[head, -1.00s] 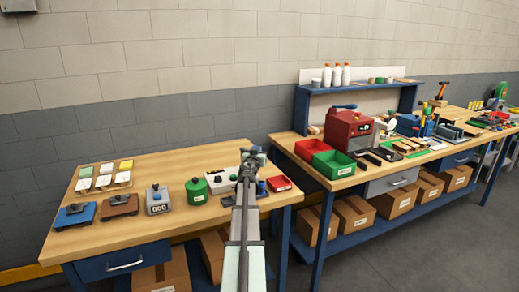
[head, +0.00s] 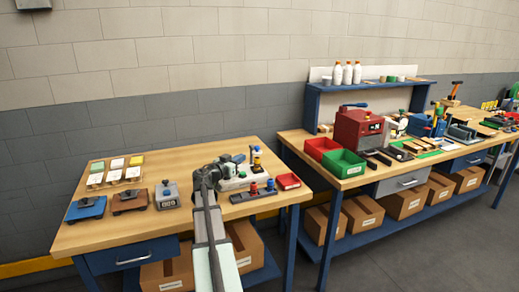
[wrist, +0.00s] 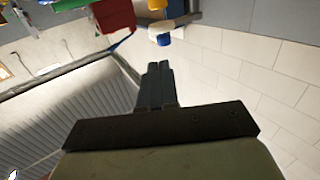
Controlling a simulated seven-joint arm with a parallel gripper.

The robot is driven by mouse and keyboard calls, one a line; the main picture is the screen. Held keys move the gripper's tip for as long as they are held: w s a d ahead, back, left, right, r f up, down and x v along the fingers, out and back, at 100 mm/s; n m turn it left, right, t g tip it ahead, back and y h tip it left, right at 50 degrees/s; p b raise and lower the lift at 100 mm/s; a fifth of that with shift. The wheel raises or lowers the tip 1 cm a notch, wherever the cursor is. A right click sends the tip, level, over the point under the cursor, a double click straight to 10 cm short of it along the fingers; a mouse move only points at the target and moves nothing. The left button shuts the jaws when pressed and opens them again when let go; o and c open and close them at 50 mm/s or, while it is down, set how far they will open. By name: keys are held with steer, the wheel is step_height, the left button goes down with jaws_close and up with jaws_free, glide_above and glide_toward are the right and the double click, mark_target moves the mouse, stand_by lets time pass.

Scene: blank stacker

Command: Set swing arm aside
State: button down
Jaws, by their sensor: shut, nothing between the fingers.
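A white fixture (head: 233,182) stands at the right end of the near bench. A dark upright post with a yellow and blue part (head: 257,158) stands by it. I cannot tell for sure which part is the swing arm. My gripper (head: 241,158) is over the left side of this fixture, partly hidden by my own wrist. In the wrist view its fingers (wrist: 157,68) are shut together with nothing between them. A yellow, blue and white knob-like part (wrist: 159,31) shows just beyond the fingertips, apart from them.
A grey counter box (head: 168,195) stands left of my arm. The bench's back middle is clear.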

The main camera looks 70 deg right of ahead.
mark_target(259, 148)
steer(key=shift+g, duration=0.3)
steer(key=x, duration=1.3)
steer(key=shift+d, duration=0.1)
steer(key=shift+s, duration=0.15)
steer(key=shift+s+d+t, duration=0.1)
steer(key=shift+d+t, duration=0.05)
steer(key=shift+t, duration=0.45)
steer(key=s+d+n+t, duration=0.1)
steer(key=d+n+t, duration=0.3)
steer(key=d+t, duration=0.2)
steer(key=shift+d, duration=0.3)
stand_by(0.6)
